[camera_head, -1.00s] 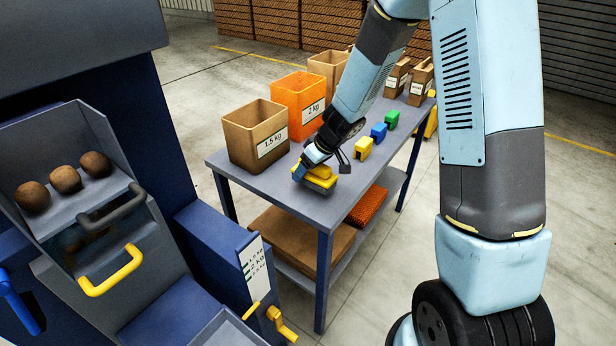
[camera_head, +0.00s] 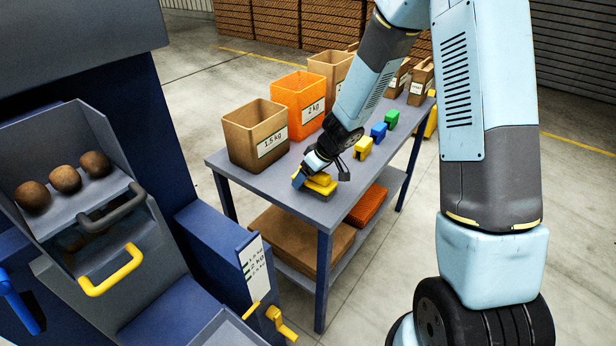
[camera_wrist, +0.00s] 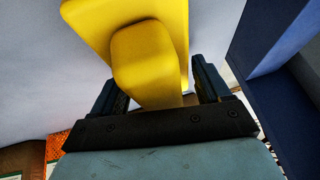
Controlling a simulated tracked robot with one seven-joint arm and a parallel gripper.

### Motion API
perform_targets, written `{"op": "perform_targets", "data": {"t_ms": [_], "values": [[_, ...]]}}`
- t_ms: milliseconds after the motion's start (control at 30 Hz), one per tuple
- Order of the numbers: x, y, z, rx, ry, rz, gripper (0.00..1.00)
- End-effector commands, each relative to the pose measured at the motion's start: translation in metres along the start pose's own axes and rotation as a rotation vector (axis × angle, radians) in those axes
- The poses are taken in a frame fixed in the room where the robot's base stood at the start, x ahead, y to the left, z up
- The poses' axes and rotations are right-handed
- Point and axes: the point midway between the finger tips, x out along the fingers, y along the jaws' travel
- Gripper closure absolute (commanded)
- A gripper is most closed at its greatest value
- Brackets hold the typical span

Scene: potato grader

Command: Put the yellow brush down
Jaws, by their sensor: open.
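The yellow brush (camera_head: 321,186) is at the near end of the blue-grey table (camera_head: 268,184), low at the tabletop. In the wrist view the brush (camera_wrist: 148,55) fills the upper middle, its yellow handle reaching between the two dark fingers. My gripper (camera_head: 305,176) is around the brush's handle. In the wrist view my gripper (camera_wrist: 160,92) is open, with a gap beside the handle on the left. The brush's underside is hidden, so I cannot see its full contact with the table.
A 1.5 kg box (camera_head: 253,139) and an orange 2 kg box (camera_head: 298,105) stand behind the brush. Yellow (camera_head: 363,148), blue (camera_head: 378,132) and green (camera_head: 391,119) items stand farther along the table. The grader with potatoes (camera_head: 65,180) is at left.

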Motion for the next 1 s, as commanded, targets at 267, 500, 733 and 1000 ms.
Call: {"op": "perform_targets", "data": {"t_ms": [267, 500, 733, 1000], "values": [[-0.02, 0.0, -0.001, -0.003, 0.001, 0.003, 0.21], [-0.056, -0.001, -0.001, -0.004, 0.002, 0.003, 0.21], [-0.091, 0.0, -0.001, -0.002, 0.002, 0.002, 0.21], [-0.116, 0.0, -0.001, -0.001, 0.001, 0.001, 0.21]]}}
